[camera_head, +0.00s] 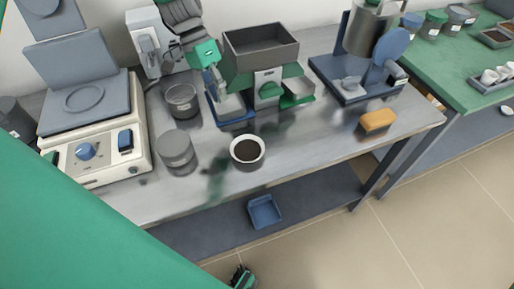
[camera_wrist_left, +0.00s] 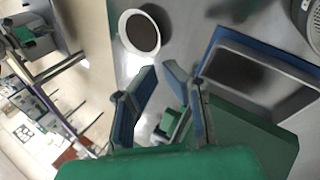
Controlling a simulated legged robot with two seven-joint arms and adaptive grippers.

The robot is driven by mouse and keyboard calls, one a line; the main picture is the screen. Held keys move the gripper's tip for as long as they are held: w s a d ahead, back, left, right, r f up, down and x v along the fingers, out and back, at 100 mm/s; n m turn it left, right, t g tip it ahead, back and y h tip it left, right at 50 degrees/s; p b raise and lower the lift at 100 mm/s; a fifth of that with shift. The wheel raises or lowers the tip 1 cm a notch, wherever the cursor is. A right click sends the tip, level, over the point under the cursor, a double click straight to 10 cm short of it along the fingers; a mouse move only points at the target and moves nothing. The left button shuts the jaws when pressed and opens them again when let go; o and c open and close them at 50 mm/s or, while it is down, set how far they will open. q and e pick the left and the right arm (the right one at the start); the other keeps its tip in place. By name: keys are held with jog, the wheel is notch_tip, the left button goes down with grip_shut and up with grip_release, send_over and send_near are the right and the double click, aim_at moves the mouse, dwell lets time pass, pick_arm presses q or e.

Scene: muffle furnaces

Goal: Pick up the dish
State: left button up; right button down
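The dish (camera_head: 247,151) is a small white round bowl with dark contents. It stands upright on the metal bench near the front edge. It also shows at the upper left of the left wrist view (camera_wrist_left: 140,33). My right gripper is not in view.
A blue tray with a metal pan (camera_wrist_left: 260,75) lies near the gripper, beside a green machine with a hopper (camera_head: 260,45). A grey jar (camera_head: 177,150) and a sieve (camera_head: 182,100) stand left of the dish. An orange block (camera_head: 377,121) lies right. Bench between dish and block is clear.

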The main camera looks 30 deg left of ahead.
aim_at(238, 139)
pick_arm(q)
jog(key=x, duration=0.7)
jog(key=shift+s+a+f, duration=0.15)
jog(key=shift+a+f, duration=0.05)
jog(key=shift+f, duration=0.2)
jog(key=d+f, duration=0.3)
jog(key=f, duration=0.1)
jog(key=shift+s+d+f, duration=0.1)
jog(key=shift+s+d, duration=0.3)
jog(key=shift+a+f, duration=0.1)
jog(key=shift+a, duration=0.35)
grip_shut()
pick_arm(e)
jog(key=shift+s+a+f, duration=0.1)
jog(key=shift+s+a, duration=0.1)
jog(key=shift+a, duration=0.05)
pick_arm(q)
jog(key=shift+d, duration=0.2)
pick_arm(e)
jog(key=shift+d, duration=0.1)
pick_arm(q)
jog(key=shift+r, duration=0.35)
notch_tip(238, 139, up, 10)
jog(key=shift+f, duration=0.25)
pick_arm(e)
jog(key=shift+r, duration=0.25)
